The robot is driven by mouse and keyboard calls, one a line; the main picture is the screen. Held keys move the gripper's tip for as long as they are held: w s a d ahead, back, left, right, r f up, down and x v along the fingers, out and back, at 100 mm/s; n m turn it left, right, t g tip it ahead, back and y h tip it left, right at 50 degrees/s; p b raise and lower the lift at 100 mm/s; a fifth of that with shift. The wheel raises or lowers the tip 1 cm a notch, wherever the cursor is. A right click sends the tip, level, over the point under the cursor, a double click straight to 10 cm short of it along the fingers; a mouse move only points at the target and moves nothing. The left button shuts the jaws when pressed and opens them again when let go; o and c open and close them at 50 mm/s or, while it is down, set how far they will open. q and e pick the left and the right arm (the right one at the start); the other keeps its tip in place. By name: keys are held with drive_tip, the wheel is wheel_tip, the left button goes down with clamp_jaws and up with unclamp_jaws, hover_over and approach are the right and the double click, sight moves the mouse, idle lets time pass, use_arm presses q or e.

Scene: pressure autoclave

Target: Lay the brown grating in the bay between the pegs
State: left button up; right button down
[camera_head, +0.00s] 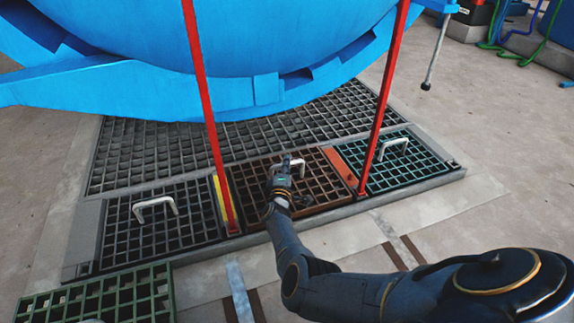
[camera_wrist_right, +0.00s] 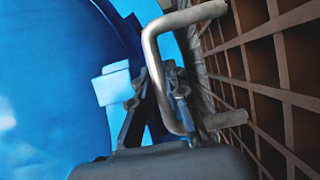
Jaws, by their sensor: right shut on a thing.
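The brown grating (camera_head: 318,186) is in the middle bay of the floor frame, between a yellow strip (camera_head: 221,199) and an orange strip (camera_head: 340,165). It looks nearly level; I cannot tell whether it rests fully in the bay or sits slightly above it. My right gripper (camera_head: 284,172) is shut on its pale handle (camera_head: 298,162). In the right wrist view the fingers (camera_wrist_right: 160,88) are at the bent metal handle (camera_wrist_right: 156,55), beside the brown bars (camera_wrist_right: 285,95). Separate pegs cannot be made out; red posts (camera_head: 208,110) (camera_head: 386,90) stand on either side. My left gripper is not in view.
A dark grating (camera_head: 185,222) with a white handle lies left of the bay, and a dark green one (camera_head: 412,170) lies right. A green grating (camera_head: 100,298) is at the lower left. The big blue vessel (camera_head: 230,40) overhangs the back.

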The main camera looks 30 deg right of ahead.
drive_tip(key=shift+w+d+f+b, duration=0.1)
drive_tip(key=shift+f+b, duration=0.65)
drive_tip(key=shift+b, duration=0.15)
